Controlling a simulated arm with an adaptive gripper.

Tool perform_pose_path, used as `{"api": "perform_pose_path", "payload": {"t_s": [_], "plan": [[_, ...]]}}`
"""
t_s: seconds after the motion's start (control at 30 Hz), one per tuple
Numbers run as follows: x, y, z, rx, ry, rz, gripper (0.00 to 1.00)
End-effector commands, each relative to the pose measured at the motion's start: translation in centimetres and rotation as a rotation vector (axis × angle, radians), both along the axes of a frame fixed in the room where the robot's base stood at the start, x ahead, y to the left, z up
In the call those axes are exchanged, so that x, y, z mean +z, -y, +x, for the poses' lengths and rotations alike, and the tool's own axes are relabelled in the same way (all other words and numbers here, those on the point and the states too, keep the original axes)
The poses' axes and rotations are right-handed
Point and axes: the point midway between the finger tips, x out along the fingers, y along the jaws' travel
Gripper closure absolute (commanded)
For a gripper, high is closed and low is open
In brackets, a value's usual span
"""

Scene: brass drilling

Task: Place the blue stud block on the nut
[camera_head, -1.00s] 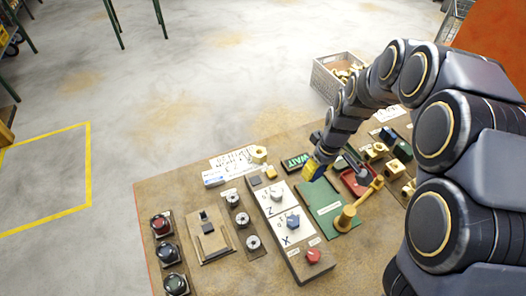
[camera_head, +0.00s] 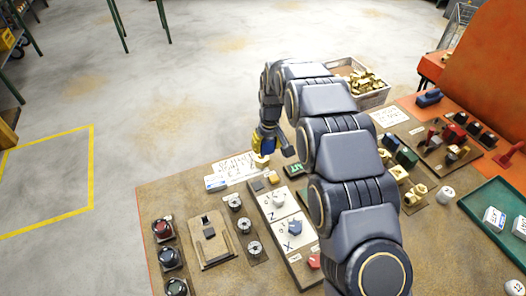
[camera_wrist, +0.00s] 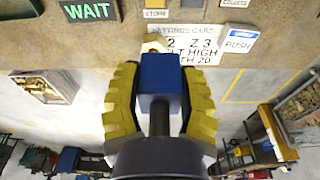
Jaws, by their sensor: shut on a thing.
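My gripper (camera_head: 265,142) has yellow fingers and is over the back edge of the board in the head view. In the wrist view, my gripper (camera_wrist: 160,95) is shut on the blue stud block (camera_wrist: 160,72), with a finger on each side and a dark post toward the camera. The pale brass nut (camera_head: 260,162) stands by the settings card, just below my gripper. Part of the nut (camera_wrist: 154,43) shows past the block's far edge in the wrist view; the rest is hidden. I cannot tell whether block and nut touch.
The settings card (camera_head: 232,170) and a PUSH block (camera_head: 216,184) lie left of the nut. A green WAIT plate (camera_head: 293,170) is to its right. A crate of brass parts (camera_head: 372,96) stands behind. My arm hides the middle of the board.

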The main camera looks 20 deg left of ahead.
Motion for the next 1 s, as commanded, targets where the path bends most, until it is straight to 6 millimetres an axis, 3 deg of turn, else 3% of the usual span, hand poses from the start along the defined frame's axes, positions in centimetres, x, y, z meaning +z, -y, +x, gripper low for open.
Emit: {"api": "perform_pose_path", "payload": {"t_s": [0.43,0.87,1.0], "plan": [[-4.8,-2.5,4.3,0.000,0.005,0.004,0.92],[-6.4,-3.1,5.3,0.001,0.002,0.002,0.92],[-8.6,-3.2,5.2,0.001,0.002,0.001,0.92]]}}
